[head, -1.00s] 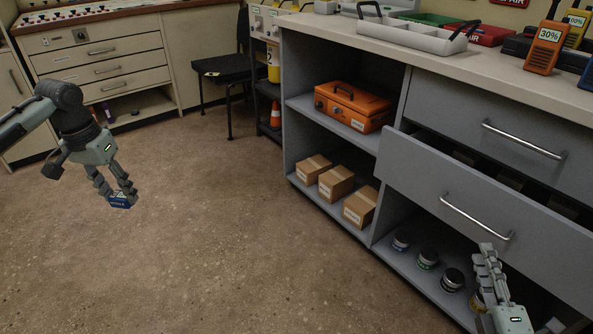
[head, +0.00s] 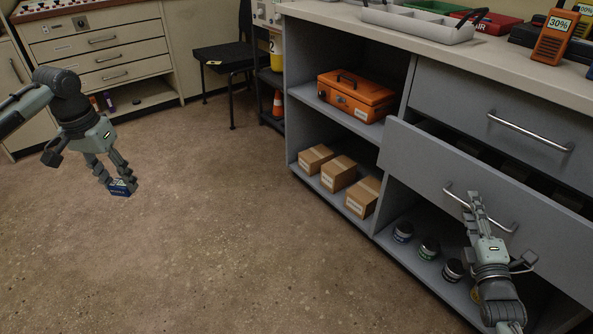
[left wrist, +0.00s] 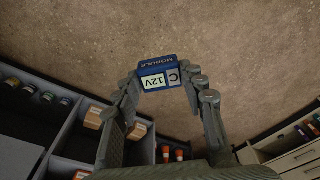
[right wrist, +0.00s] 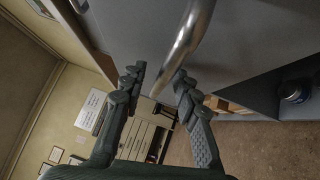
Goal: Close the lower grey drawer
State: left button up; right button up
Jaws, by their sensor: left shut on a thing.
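The lower grey drawer (head: 415,160) stands pulled out of the grey cabinet in the head view, with its dark inside showing above the front. Its metal bar handle (head: 502,221) runs across the front. My right gripper (head: 475,200) is in front of this handle. In the right wrist view its fingers (right wrist: 161,79) are spread, and the handle (right wrist: 187,38) passes close to the fingertips; I cannot tell if they touch. My left gripper (head: 118,180) is far left above the floor, shut on a blue module (head: 123,187), marked 12V in the left wrist view (left wrist: 157,77).
The upper grey drawer (head: 470,100) is shut above. An orange case (head: 355,97) and several cardboard boxes (head: 338,173) are on the left shelves. Several jars (head: 428,247) stand below the open drawer. A grey tray (head: 420,27) is on the counter. The middle floor is clear.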

jog(key=shift+c, duration=0.4)
grip_shut()
